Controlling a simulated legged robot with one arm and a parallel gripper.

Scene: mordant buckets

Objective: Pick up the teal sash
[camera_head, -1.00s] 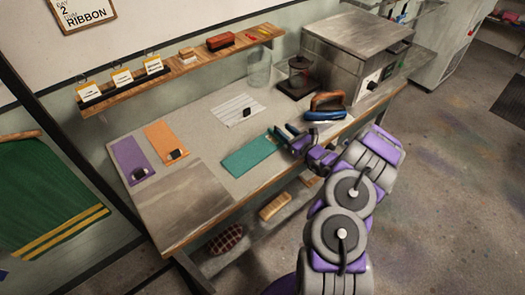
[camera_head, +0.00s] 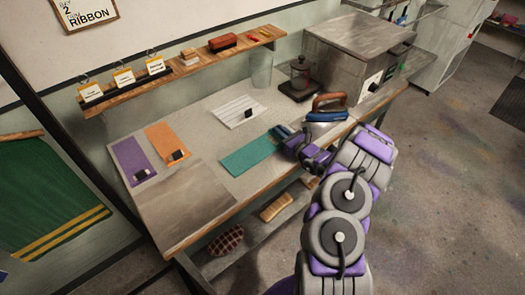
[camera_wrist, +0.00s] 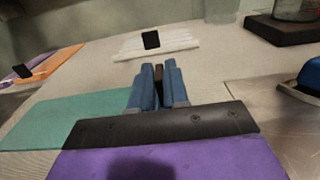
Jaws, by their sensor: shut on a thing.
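The teal sash (camera_head: 250,155) lies flat on the workbench, left of my gripper, in the head view. It also shows at the left in the wrist view (camera_wrist: 70,118). My gripper (camera_head: 280,131) is low over the sash's right end. In the wrist view my gripper's blue fingers (camera_wrist: 158,72) are close together, with a narrow dark piece between them. That piece seems to be a dark block at the sash's end, like those on the other sashes. The fingers and palm hide the sash's right end. The sash still looks flat on the bench.
Purple (camera_head: 132,162) and orange (camera_head: 166,143) sashes lie to the left, and a white striped one (camera_head: 238,108) behind. An iron (camera_head: 326,108) stands close right of my gripper. A grey boxy machine (camera_head: 350,55) and a glass jar (camera_head: 262,70) stand at the back.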

